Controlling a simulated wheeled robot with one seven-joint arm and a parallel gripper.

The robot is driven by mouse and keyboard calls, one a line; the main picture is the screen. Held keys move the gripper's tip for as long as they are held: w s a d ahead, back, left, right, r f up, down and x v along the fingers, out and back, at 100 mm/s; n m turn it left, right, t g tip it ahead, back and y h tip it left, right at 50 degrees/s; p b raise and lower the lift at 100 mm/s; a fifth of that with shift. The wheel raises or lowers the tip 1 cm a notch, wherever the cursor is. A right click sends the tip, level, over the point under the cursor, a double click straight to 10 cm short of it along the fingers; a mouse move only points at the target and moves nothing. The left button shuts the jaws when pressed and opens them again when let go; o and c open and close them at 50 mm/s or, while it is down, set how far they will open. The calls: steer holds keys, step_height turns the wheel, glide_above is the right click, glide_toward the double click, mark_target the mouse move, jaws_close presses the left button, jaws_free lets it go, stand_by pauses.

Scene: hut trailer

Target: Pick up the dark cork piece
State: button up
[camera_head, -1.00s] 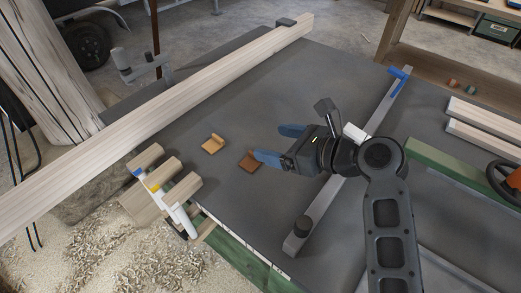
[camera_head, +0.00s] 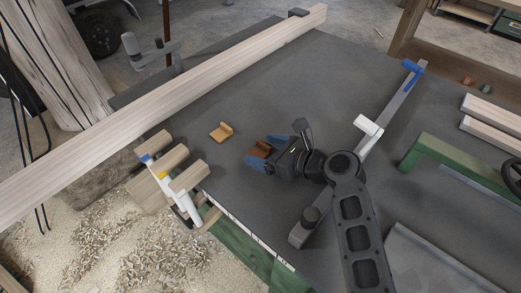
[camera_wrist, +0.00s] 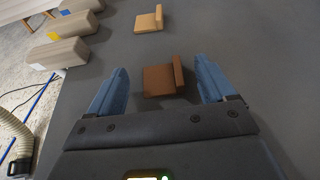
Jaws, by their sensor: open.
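The dark cork piece (camera_wrist: 160,80) is a brown L-shaped block lying on the dark grey table. In the wrist view it sits between the blue fingers of my gripper (camera_wrist: 163,88), with a gap on each side. In the head view my gripper (camera_head: 265,155) is low over the table, and the dark cork piece (camera_head: 260,148) shows partly between its fingers. My gripper is open and empty. A lighter tan cork piece (camera_head: 221,132) lies apart to the left; it also shows beyond the dark piece in the wrist view (camera_wrist: 149,20).
A long wooden beam (camera_head: 180,98) crosses the table's far left side. Wooden blocks with a white clamp (camera_head: 160,175) sit at the left edge. A long metal clamp (camera_head: 372,140) lies to the right. The table around the cork pieces is clear.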

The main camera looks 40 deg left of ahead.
steer(key=shift+w+a+f, duration=0.1)
steer(key=shift+a+f, duration=0.2)
steer(key=shift+a, duration=0.35)
steer(key=shift+c, duration=0.2)
steer(key=c, duration=1)
